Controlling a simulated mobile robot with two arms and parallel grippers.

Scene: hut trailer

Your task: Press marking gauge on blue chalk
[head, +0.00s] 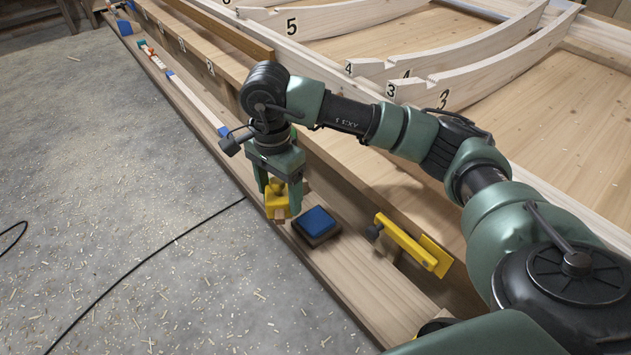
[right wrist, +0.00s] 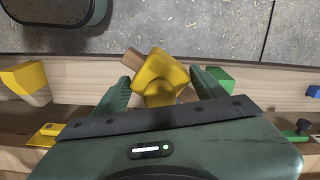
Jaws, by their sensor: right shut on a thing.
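My right gripper (head: 277,187) points down over the long wooden ledge and is shut on the marking gauge (head: 276,203), a yellow block with a wooden piece. In the right wrist view the gauge (right wrist: 160,75) sits between my fingers, its wooden end sticking out to the upper left. The blue chalk (head: 318,220) is a blue-topped square block with a dark base, lying on the ledge just right of and below the gauge in the head view. The gauge appears apart from the chalk. I cannot make out the chalk clearly in the right wrist view. My left gripper is out of view.
A yellow tool (head: 405,245) with a black knob is at the ledge's inner side, right of the chalk. Small coloured items (head: 150,52) lie far along the ledge (head: 375,295). Numbered wooden ribs (head: 480,75) stand behind my arm. A black cable (head: 150,258) crosses the floor.

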